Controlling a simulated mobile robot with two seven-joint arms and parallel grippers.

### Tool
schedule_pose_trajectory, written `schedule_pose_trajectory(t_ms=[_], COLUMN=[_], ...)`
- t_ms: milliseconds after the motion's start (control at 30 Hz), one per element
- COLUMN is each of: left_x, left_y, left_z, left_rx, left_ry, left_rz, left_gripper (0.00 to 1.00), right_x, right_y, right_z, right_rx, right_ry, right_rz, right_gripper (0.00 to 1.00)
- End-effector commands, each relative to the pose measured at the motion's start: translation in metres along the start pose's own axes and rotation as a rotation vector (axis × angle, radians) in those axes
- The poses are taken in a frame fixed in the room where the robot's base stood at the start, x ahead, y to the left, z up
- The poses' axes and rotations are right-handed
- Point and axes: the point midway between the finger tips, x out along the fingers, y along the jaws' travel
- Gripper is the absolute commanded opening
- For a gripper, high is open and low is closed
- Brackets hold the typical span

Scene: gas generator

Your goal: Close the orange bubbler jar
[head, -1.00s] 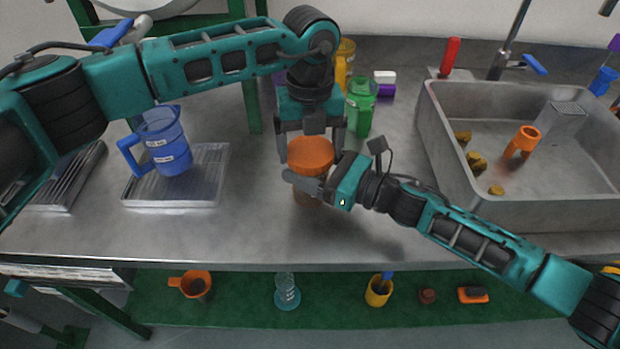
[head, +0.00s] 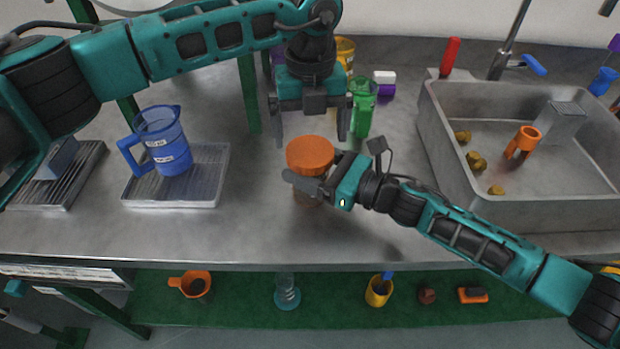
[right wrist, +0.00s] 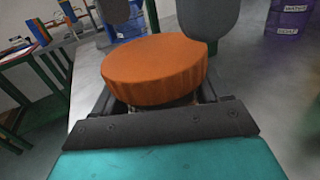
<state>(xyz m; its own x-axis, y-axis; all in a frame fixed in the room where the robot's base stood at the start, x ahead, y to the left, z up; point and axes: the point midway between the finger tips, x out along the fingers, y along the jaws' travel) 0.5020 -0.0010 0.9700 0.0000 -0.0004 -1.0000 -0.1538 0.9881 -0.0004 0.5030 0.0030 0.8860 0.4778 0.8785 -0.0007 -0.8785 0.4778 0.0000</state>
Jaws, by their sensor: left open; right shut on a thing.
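The orange bubbler jar (head: 307,196) stands upright on the steel counter, with its orange lid (head: 310,154) on top. The lid also shows large in the right wrist view (right wrist: 155,68). My right gripper (head: 312,184) is shut on the jar's body just below the lid and hides much of the body. My left gripper (head: 311,138) is open above and behind the lid, fingers pointing down and apart from it. Whether the lid sits fully on the jar cannot be told.
A green bottle (head: 362,108) stands close behind my left gripper. A blue jug (head: 163,142) stands on a metal tray (head: 215,185) at left. The sink (head: 436,150) is at right. The front counter between tray and jar is clear.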

Motion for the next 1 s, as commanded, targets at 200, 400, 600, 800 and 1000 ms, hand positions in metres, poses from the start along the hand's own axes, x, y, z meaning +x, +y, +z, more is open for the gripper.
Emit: schedule_pose_trajectory(t_ms=[200,400,600,800,1000], left_x=[-0.009,-0.01,-0.021,-0.035,-0.043], left_y=[0.0,0.0,0.001,0.001,0.001], left_z=[0.0,0.0,0.001,0.0,0.0], left_rx=[-0.001,-0.012,-0.189,-0.456,-0.611], left_ry=[0.001,0.0,-0.002,-0.002,-0.001], left_rz=[0.0,0.0,0.001,0.0,0.001], left_gripper=[1.0,1.0,1.0,1.0,1.0], right_x=[0.0,0.0,0.0,0.0,0.0], right_y=[0.0,0.0,0.0,0.0,0.0], right_z=[0.0,0.0,0.0,0.0,0.0], right_rx=[0.001,0.001,0.001,0.001,0.001], right_ry=[0.0,0.0,0.0,0.0,0.0], right_rz=[0.001,0.001,0.001,0.001,0.001], right_gripper=[0.0,0.0,0.0,0.0,0.0])
